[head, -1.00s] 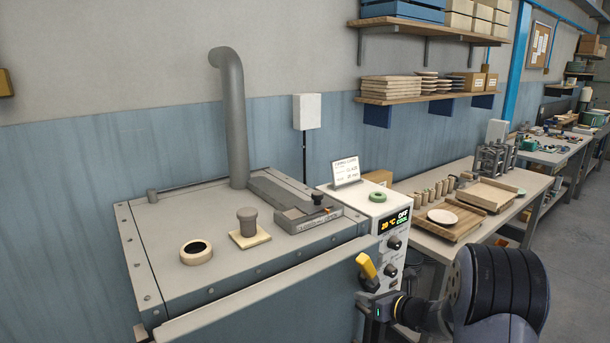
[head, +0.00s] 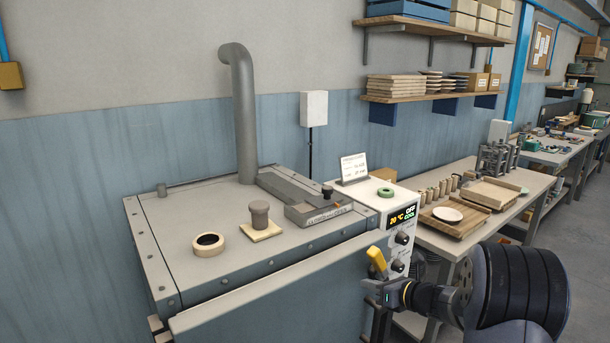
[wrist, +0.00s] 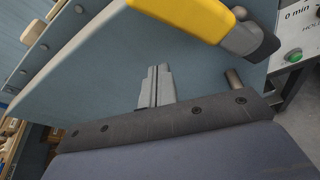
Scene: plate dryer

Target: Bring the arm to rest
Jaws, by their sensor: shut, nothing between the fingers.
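My arm shows at the lower right of the head view, folded in front of the dryer's right side. My gripper (wrist: 155,88) shows in the wrist view with its two grey fingers together and nothing between them. The dryer (head: 165,245) is a blue-grey box with a pale top, to the left of my arm. Its yellow handle (head: 377,259) stands just above my wrist in the head view and also crosses the top of the wrist view (wrist: 190,15). I cannot tell the exact gap between gripper and handle. The display (head: 403,216) reads 20 °C, OFF, COOL.
A workbench (head: 440,240) at the right holds wooden trays, a white plate (head: 447,215) and several small cylinders. On the dryer top are a tape-like ring (head: 208,251) and a knobbed weight (head: 260,222). Open floor (head: 585,235) lies at the far right.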

